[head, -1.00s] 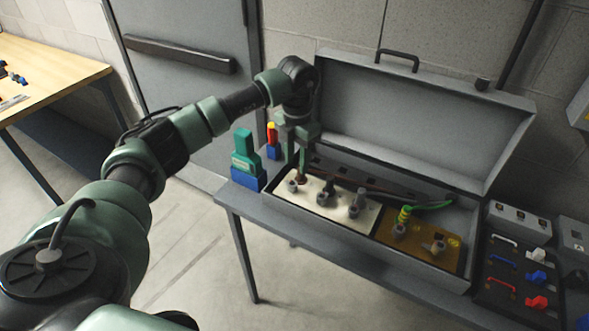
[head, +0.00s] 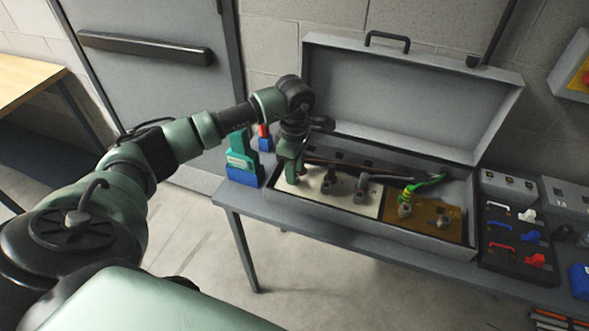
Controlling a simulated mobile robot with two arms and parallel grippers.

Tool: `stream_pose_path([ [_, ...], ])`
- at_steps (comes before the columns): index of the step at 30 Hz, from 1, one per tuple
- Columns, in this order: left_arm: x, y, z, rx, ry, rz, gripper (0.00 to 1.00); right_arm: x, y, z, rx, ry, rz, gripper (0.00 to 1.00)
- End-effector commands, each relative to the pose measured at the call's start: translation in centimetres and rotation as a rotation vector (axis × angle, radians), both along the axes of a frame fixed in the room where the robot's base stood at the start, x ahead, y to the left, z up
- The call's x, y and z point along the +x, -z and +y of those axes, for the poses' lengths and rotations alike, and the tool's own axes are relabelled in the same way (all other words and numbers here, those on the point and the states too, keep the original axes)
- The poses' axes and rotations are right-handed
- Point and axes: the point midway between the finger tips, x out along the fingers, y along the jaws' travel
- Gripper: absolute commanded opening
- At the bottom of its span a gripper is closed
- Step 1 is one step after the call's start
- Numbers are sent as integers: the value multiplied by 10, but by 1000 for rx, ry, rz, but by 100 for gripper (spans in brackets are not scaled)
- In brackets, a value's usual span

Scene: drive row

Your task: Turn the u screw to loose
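The open grey case (head: 403,240) stands on the grey bench and holds a cream panel (head: 345,200) and a brown panel (head: 425,220). Dark screw terminals (head: 362,188) stand in a row on the cream panel. I cannot read which one is marked u. My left gripper (head: 290,177) points down at the left end of this row, over the leftmost terminal, which it largely hides. Its fingers overlap in this view, so I cannot tell whether they are open or closed on the screw. My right gripper is not in view.
A teal tool in a blue holder (head: 242,160) stands just left of the case. The raised lid (head: 405,100) rises behind the panels. Right of the case is a dark switch panel (head: 517,245).

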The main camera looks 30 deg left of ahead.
Motion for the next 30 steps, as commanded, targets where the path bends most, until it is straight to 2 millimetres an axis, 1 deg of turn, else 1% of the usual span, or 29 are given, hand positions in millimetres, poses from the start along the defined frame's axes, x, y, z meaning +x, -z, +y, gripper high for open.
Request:
stream_pose_path([
  [1,-1,5,0,0,-1,3,36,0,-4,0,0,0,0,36],
  [6,0,16,0,0,0,1,36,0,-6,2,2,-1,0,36],
  [13,0,18,0,0,0,-1,36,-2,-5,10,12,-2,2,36],
  [14,0,18,0,0,0,-1,33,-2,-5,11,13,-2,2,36],
  [15,0,18,0,0,0,-1,22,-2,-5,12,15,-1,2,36],
  [17,0,18,0,0,0,0,5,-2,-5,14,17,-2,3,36],
  [18,0,18,0,0,0,0,0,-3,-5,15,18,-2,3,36],
  [23,0,19,0,1,-30,-1,0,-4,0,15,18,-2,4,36],
  [30,1,20,1,2,-245,-4,0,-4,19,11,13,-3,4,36],
])
